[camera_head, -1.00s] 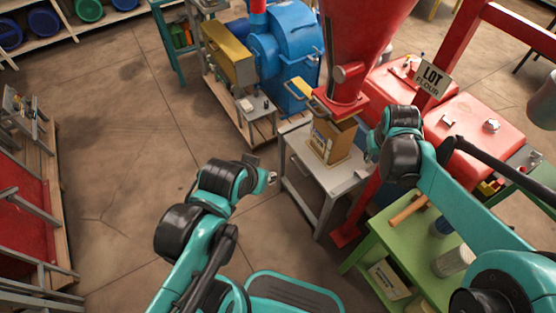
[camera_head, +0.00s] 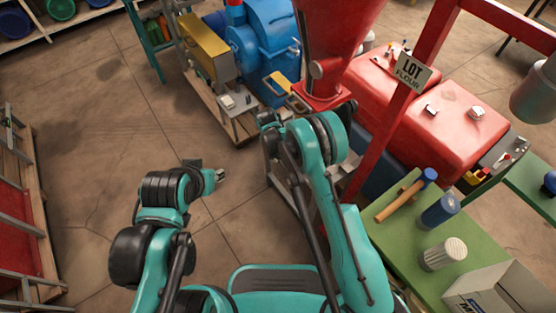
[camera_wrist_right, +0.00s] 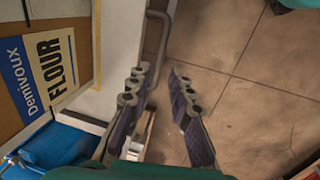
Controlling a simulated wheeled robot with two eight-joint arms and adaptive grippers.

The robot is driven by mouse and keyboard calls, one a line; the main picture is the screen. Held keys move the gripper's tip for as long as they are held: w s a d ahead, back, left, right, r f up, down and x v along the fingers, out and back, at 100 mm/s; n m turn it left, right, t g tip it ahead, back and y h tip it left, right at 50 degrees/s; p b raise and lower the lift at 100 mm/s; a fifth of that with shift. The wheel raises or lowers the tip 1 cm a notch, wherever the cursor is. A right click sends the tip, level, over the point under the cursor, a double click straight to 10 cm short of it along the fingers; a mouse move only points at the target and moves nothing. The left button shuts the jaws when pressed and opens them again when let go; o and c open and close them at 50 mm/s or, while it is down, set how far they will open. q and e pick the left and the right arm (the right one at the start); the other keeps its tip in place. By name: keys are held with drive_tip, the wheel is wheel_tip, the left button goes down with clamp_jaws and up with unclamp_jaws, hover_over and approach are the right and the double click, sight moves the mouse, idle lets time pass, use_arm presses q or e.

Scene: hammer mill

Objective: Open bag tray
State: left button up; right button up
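The right wrist view shows a pale tray or table edge (camera_wrist_right: 120,45) with a bent grey bar handle (camera_wrist_right: 163,35) on its side. A brown bag (camera_wrist_right: 85,55) labelled FLOUR stands beside that edge. My right gripper (camera_wrist_right: 158,95) is open, pointing at the handle. The handle's lower end runs down beside the left finger; I cannot tell if they touch. In the head view my right arm hides the bag and most of the grey stand (camera_head: 347,168). My left gripper (camera_head: 219,174) is over bare floor; its fingers are too small to read.
A red post (camera_head: 385,130) is close to my right arm. A green table (camera_head: 410,225) at right holds a hammer (camera_head: 405,198) and cans.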

sight(281, 163)
drive_tip(key=f, duration=0.2)
drive_tip(key=f+b, duration=0.1)
drive_tip(key=f, duration=0.1)
drive_tip(key=d+f+b, duration=0.1)
drive_tip(key=f, duration=0.1)
drive_tip(key=shift+w, duration=0.35)
drive_tip(key=shift+r, duration=0.1)
clamp_jaws()
